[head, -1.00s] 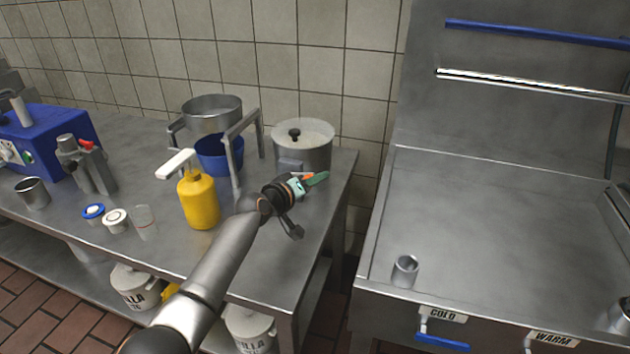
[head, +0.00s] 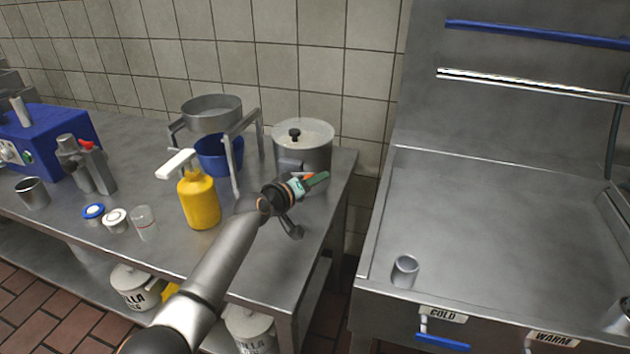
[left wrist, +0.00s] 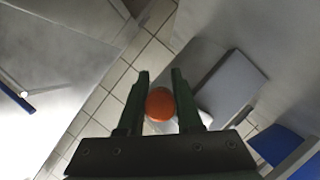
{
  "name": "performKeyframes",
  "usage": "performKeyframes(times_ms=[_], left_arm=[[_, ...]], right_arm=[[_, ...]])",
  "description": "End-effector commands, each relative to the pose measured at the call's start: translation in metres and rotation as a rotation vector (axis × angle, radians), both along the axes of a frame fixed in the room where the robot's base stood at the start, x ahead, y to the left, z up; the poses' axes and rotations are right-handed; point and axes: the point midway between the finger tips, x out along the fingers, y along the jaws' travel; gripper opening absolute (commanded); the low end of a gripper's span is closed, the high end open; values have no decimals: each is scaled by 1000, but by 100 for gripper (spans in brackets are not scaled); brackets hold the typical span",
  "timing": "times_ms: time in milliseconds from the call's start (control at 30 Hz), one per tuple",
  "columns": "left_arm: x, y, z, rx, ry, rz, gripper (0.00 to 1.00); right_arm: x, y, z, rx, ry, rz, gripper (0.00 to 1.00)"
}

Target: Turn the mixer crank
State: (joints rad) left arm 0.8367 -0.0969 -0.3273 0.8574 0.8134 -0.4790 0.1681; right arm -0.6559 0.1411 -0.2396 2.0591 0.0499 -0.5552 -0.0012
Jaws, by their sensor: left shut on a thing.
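A lidded steel pot (head: 318,158) with a black knob on its lid stands at the back right corner of the steel table. A grey block (head: 289,167) is on its near side. My left gripper (head: 316,180) is in front of the pot, near the table's right edge. In the left wrist view, an orange round knob (left wrist: 160,104) sits between the two dark fingers of the left gripper, which is shut on it. I take it for the crank's handle; the crank's arm is mostly hidden. My right gripper is out of view.
A yellow pump bottle (head: 199,200) stands left of my forearm. A steel bowl on a stand (head: 212,115) is over a blue bowl (head: 218,156) behind it. A sink (head: 480,225) with a small steel cup (head: 405,271) is to the right.

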Motion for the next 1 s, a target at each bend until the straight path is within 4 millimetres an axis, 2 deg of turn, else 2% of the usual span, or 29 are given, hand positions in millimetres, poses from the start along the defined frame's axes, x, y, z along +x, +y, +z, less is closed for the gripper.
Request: performKeyframes(times_ms=[233,400,600,1000], left_arm=[[0,0,-4,62,-18,1,0],[0,2,-15,250,-79,1,0],[2,6,-29,421,-136,1,0],[3,7,-33,475,-156,1,0]], right_arm=[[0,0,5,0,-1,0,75],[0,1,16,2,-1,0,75],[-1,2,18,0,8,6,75],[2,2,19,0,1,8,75]])
